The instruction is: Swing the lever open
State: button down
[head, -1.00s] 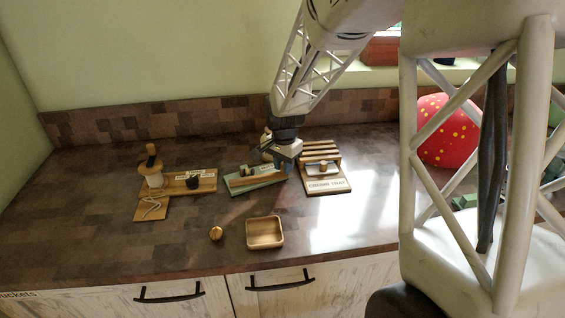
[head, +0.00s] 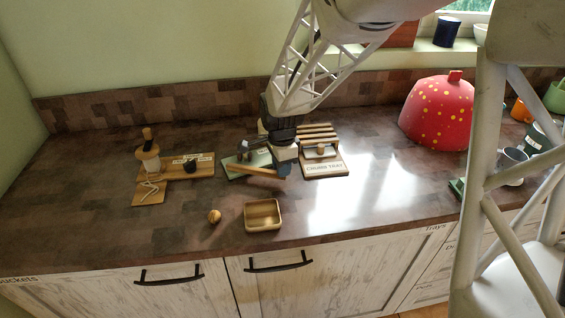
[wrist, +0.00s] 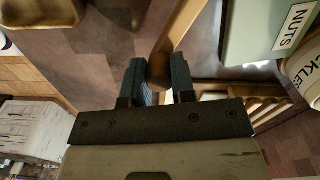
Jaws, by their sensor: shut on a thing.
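The lever (head: 252,171) is a wooden bar on a small green base (head: 233,160) on the counter. It points out to the right and slightly toward the front edge. My gripper (head: 283,171) is at the lever's right end, low over the counter. In the wrist view my gripper (wrist: 156,82) is shut on the wooden lever (wrist: 176,35), which runs up and away from between the dark fingers. The green base also shows there with a NUTS label (wrist: 292,27). Part of the base is hidden behind the lever and my gripper in the head view.
A slatted wooden rack with a crumb tray (head: 325,168) stands close on the right. A square wooden bowl (head: 263,229) and a small round wooden object (head: 214,216) lie in front. A wooden grinder set (head: 150,160) is on the left. A red dotted dome (head: 440,113) is at the right.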

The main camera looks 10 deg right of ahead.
dwell(0.3)
jog(key=c, duration=0.9)
grip_release()
jog(key=shift+c, duration=0.2)
jog(key=shift+r, duration=0.1)
jog(key=shift+r, duration=3.85)
